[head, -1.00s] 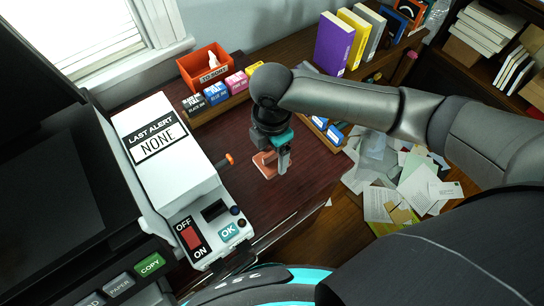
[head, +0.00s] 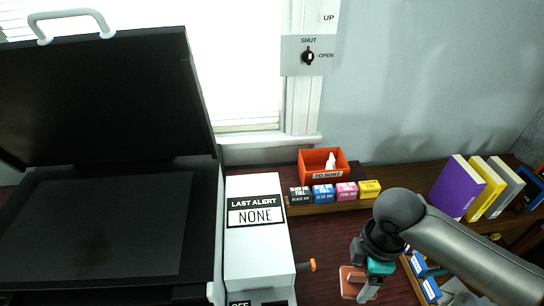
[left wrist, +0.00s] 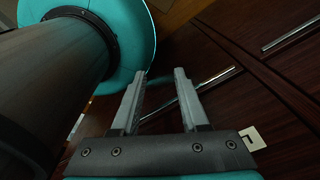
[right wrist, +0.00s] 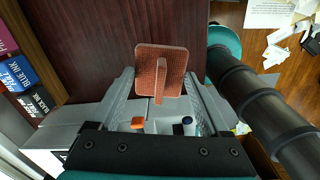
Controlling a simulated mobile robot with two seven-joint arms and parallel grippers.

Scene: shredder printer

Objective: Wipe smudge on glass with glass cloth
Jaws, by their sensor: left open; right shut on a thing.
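The glass cloth (head: 352,281), a salmon-red pad with a small handle, is in my right gripper (head: 366,286) above the dark red desk. In the right wrist view the cloth (right wrist: 160,62) sticks out between the fingers of the gripper (right wrist: 160,84). The scanner glass (head: 105,228) is a dark flat panel at the left of the head view, under a raised black lid (head: 100,100). I cannot make out a smudge on it. My left gripper (left wrist: 158,76) is open and empty in front of dark red drawer fronts; it is outside the head view.
A white machine marked LAST ALERT NONE (head: 258,245) stands between the glass and my right gripper. An orange TO SORT bin (head: 325,176), ink boxes (head: 323,195) and books (head: 460,188) line the back. An orange-tipped item (head: 307,265) lies beside the machine.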

